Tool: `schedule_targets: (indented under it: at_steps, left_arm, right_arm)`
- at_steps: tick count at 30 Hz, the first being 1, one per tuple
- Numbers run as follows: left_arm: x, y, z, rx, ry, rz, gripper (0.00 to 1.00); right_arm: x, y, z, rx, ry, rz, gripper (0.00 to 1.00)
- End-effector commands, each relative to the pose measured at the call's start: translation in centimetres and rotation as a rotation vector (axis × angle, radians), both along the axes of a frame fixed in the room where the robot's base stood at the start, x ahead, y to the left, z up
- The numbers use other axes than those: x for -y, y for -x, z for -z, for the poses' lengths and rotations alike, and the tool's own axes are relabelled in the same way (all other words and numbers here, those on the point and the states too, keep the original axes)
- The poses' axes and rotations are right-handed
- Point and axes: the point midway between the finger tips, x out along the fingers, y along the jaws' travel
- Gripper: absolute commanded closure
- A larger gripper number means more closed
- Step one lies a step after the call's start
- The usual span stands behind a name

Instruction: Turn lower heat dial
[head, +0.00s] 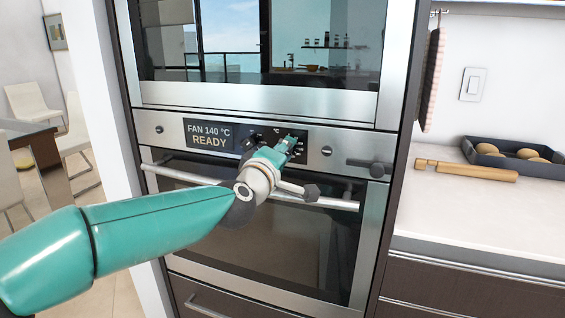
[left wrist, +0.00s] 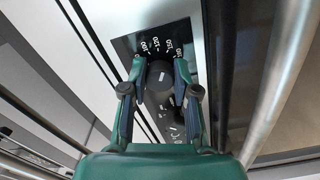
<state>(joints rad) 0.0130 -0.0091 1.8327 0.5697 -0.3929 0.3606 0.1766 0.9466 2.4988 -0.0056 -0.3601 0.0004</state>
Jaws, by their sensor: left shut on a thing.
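The lower oven's control panel (head: 170,130) carries a display reading "FAN 140 °C READY". The heat dial is a dark round knob (left wrist: 160,78) on a black plate with temperature numbers around it in the left wrist view. My left gripper (left wrist: 160,88) has a finger on each side of this dial and is shut on it. In the head view the left gripper (head: 291,145) is at the right part of the black panel and hides most of the dial. Another dark knob (head: 249,139) shows just left of it, partly hidden. My right gripper does not show.
A long oven handle bar (head: 335,203) runs below the panel, close under my left wrist. An upper oven (head: 250,96) stands above. At right, a counter (head: 440,220) holds a rolling pin (head: 466,170) and a dark tray (head: 480,159) with buns.

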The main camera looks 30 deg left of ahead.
Motion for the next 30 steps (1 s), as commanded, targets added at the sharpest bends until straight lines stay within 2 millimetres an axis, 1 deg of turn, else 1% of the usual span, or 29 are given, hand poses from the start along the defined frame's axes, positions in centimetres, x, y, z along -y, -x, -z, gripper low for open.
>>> schedule_targets:
  at_steps: [1,6,30]
  left_arm:
    - [-0.2,0.1,0.3,0.013,0.044,-0.006,1.0]
    - [-0.2,0.1,0.3,0.05,0.201,-0.006,1.0]
    - [-0.2,0.0,0.4,0.225,0.941,-0.008,1.0]
  right_arm:
    - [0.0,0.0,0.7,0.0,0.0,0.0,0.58]
    - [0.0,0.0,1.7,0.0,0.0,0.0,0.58]
    - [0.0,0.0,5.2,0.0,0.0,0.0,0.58]
